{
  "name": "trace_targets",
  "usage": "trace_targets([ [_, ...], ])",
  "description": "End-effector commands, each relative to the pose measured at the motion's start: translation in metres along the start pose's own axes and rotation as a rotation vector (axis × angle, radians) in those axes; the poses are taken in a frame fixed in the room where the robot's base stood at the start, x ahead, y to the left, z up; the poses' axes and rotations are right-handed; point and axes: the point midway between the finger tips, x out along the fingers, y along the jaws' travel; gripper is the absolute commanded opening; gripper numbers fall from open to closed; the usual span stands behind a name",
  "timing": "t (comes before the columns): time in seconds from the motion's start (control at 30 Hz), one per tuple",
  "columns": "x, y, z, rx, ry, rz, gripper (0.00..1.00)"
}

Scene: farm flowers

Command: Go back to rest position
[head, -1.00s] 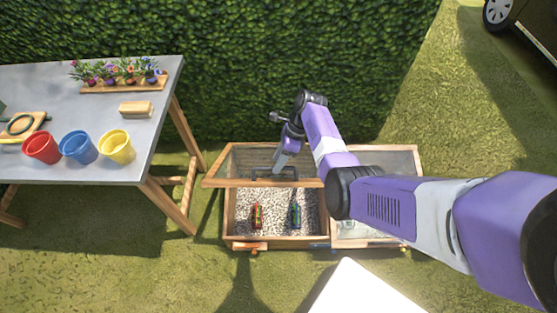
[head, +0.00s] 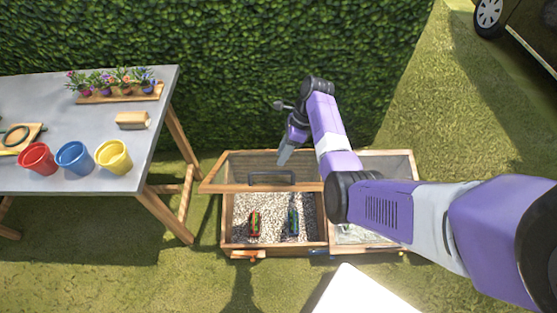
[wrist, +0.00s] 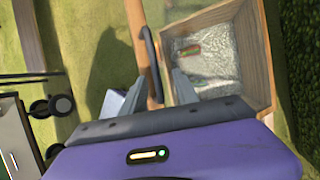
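My gripper (head: 284,158) hangs above the back part of the wooden box, over its mesh lid (head: 240,165). In the wrist view my gripper (wrist: 150,94) has its two fingers apart with nothing held between them. The black lid handle (head: 271,178) lies in front of and below my gripper in the head view, apart from it. The handle (wrist: 151,62) also shows beyond the fingers in the wrist view. The left box (head: 228,220) is open at its front and shows pale gravel inside.
A red-and-green item (head: 255,223) and a blue-and-green item (head: 293,221) lie on the gravel. A table (head: 90,186) at left holds red, blue and yellow pots, flowers and a sponge-like block. A hedge (head: 230,70) stands behind.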

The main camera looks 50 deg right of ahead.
Motion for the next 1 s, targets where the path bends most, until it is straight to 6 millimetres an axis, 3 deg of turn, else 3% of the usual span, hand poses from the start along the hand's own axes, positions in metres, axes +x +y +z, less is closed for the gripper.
trace_targets([
  [0.77, -0.006, 0.0, 0.0, -0.026, 0.0, -0.002, 0.36],
  [0.87, -0.006, -0.015, 0.002, -0.114, -0.004, -0.062, 0.36],
  [1.0, -0.034, -0.066, 0.012, -0.321, 0.02, -0.293, 0.36],
])
